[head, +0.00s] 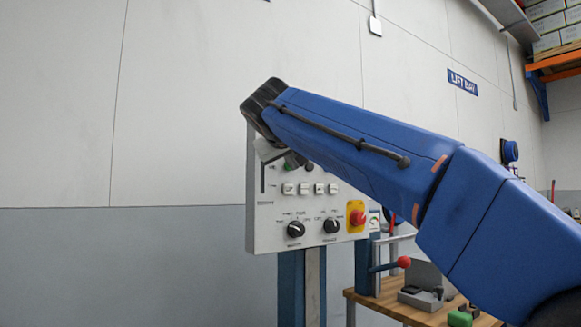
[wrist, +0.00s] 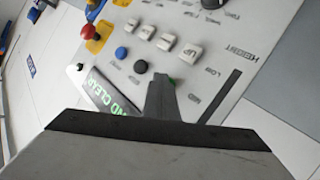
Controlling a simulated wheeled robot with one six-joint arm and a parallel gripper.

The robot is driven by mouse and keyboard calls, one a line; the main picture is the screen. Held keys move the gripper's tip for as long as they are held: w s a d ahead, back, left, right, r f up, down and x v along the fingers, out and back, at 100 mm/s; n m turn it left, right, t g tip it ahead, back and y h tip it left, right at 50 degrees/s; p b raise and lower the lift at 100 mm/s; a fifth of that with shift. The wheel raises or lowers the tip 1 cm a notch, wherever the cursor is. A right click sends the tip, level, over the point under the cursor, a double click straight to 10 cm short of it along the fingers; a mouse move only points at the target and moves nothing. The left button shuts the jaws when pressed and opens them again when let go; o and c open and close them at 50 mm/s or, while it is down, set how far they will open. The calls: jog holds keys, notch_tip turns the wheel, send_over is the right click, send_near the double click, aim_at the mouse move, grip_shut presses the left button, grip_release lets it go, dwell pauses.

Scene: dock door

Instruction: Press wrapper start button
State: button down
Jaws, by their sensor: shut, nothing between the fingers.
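The control panel (head: 268,215) stands on a post, with rows of buttons, knobs and labels. It also fills much of the wrist view (wrist: 250,45), turned round. There, a green button (wrist: 172,80) shows only as a sliver behind the tip of my gripper (wrist: 162,84). My gripper is shut and empty, its tip over or very close to that button; I cannot tell whether it touches. A blue button (wrist: 121,53) and a dark button (wrist: 140,67) sit beside it. No wrapper start label is readable. In the head view my arm hides the panel's upper part.
White push buttons (head: 304,188) run across the panel above two black knobs (head: 295,230). A red emergency stop (head: 357,217) sits on a yellow plate at lower right. A display with green text (wrist: 112,92) is close to my gripper. A wooden bench (head: 390,305) stands right.

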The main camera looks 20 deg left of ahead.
jog(key=shift+s+d, duration=0.55)
jog(key=shift+d, duration=0.05)
